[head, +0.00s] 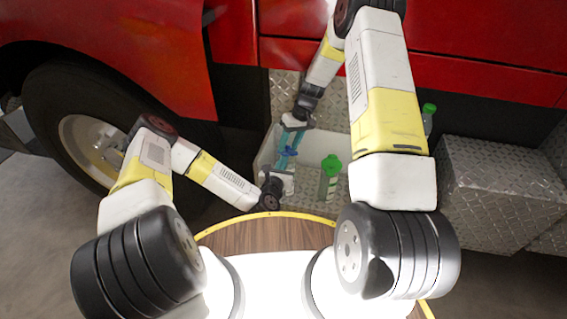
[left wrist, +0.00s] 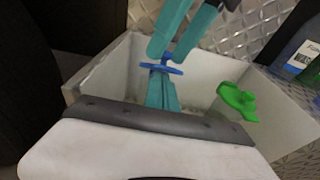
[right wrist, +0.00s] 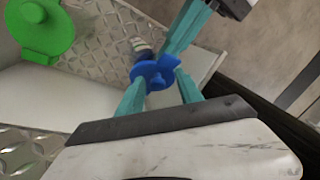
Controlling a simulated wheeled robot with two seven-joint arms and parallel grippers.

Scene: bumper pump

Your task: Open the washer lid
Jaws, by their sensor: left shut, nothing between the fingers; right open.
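The blue lid (head: 291,151), taken as the washer lid, also shows in the left wrist view (left wrist: 162,68) and the right wrist view (right wrist: 155,72). It has a small raised tab. My right gripper (head: 292,146) comes from above with teal fingers spread around the lid; whether they touch it I cannot tell. My left gripper (head: 285,163) comes from the lower left. Its teal fingers (left wrist: 161,76) are shut and empty, their tips close to the lid. What lies under the lid is hidden by the fingers.
A white open-topped box (head: 262,160) surrounds the work area. A green-capped bottle (head: 331,180) stands close on the right, and another bottle (head: 428,120) stands farther right. A diamond-plate step (head: 490,180), a tyre (head: 75,120) and red truck bodywork (head: 160,60) bound the space.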

